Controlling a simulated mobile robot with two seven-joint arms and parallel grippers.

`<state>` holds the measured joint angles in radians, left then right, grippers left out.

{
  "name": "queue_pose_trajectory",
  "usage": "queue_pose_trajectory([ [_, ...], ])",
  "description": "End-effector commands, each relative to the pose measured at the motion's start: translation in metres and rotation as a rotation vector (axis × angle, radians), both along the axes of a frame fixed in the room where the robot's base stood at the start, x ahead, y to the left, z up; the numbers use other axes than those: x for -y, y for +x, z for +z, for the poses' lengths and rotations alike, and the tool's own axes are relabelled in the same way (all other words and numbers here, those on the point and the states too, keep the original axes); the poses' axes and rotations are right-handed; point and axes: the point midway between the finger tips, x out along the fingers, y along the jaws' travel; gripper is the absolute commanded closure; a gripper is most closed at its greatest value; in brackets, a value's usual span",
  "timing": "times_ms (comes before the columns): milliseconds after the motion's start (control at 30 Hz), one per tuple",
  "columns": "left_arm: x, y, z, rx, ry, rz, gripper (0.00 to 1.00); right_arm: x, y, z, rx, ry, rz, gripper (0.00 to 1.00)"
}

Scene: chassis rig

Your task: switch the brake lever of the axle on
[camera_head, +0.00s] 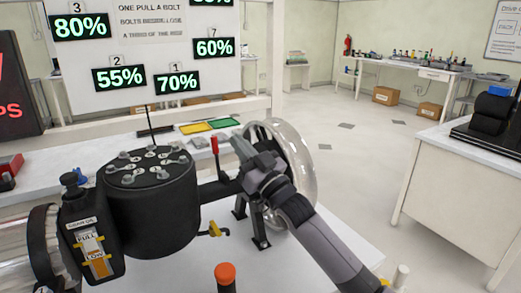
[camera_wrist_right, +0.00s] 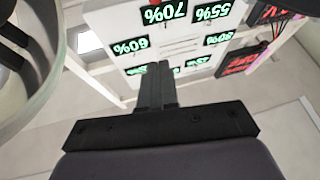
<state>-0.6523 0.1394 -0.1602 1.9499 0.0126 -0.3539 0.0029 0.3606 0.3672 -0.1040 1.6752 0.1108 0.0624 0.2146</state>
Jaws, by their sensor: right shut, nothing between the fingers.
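A lever with a red grip (camera_head: 214,146) stands upright on the axle tube (camera_head: 215,190), between the black bolted housing (camera_head: 150,190) and the clear round drum (camera_head: 297,165). I take it to be the brake lever. My right gripper (camera_head: 242,147) is shut and empty. In the head view it appears just right of the red grip, in front of the drum; I see no clear contact. Its closed fingers also show in the right wrist view (camera_wrist_right: 157,85), where the lever is not visible. My left gripper is in neither view.
A small yellow handle (camera_head: 213,229) sits below the axle tube. An orange-topped post (camera_head: 225,273) stands in front. A board with percentage signs (camera_head: 150,50) rises behind the bench. Open floor (camera_head: 370,160) lies to the right.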

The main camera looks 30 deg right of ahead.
Motion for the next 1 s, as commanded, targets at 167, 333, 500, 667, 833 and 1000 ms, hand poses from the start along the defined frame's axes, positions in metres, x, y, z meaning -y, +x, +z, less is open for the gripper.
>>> queue_pose_trajectory([
  [167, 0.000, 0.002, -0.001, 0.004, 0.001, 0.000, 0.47, 0.004, -0.027, 0.005, 0.001, -0.002, 0.000, 1.00],
  [333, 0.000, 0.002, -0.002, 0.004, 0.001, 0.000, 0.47, 0.007, -0.047, 0.010, 0.001, -0.002, 0.000, 1.00],
  [500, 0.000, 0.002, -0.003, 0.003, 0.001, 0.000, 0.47, 0.009, -0.058, 0.013, 0.000, -0.001, 0.000, 1.00],
  [667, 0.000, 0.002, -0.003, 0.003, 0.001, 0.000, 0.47, 0.009, -0.061, 0.014, 0.000, -0.001, 0.000, 1.00],
  [833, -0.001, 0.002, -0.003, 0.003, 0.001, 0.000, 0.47, 0.009, -0.061, 0.014, 0.000, -0.001, 0.000, 1.00],
  [1000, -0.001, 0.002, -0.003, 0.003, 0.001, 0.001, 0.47, 0.009, -0.061, 0.014, 0.000, -0.001, 0.000, 1.00],
])
